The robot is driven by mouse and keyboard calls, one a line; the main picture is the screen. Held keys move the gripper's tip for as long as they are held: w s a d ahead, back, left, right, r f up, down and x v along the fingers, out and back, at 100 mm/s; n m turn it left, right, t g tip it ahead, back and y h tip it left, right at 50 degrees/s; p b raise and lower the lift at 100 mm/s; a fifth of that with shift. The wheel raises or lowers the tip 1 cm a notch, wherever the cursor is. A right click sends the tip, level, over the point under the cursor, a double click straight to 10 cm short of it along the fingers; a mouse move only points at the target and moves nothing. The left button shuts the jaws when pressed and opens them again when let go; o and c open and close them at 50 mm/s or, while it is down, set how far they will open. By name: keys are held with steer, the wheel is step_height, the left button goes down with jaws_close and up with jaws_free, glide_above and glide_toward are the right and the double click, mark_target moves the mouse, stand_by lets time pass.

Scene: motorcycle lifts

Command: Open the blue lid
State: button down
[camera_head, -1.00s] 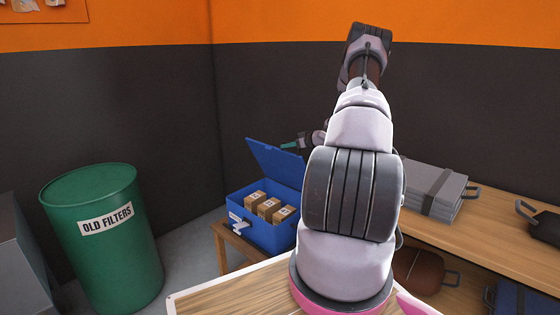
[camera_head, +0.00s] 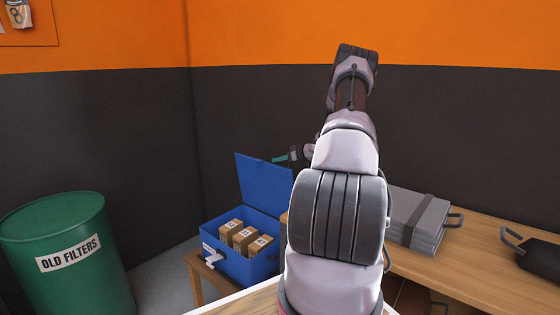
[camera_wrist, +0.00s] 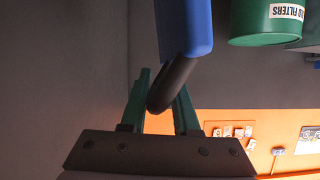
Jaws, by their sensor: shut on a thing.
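The blue lid (camera_head: 262,182) stands raised, close to upright, at the back of an open blue box (camera_head: 258,268). In the wrist view the lid's blue edge (camera_wrist: 183,25) comes down from the top, with a dark curved handle (camera_wrist: 175,82) at its end. My gripper (camera_head: 279,159) is at the lid's upper part in the head view. In the wrist view my green fingers (camera_wrist: 162,88) are closed around the dark handle. The exact finger contact is partly hidden behind the handle.
Three brown cartons (camera_head: 245,239) sit in the box, which rests on a wooden stand (camera_head: 196,280). A green drum (camera_head: 100,285) stands at left. A wooden bench (camera_head: 465,258) with a grey case (camera_head: 415,218) and a black case is at right. Walls close the corner behind.

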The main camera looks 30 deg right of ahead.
steer(key=shift+w+a, duration=0.1)
steer(key=shift+a, duration=0.05)
steer(key=c, duration=0.9)
jaws_free()
steer(key=shift+c, duration=0.2)
steer(key=shift+o, duration=0.5)
steer(key=shift+w+f, duration=0.15)
steer(key=v, duration=1.1)
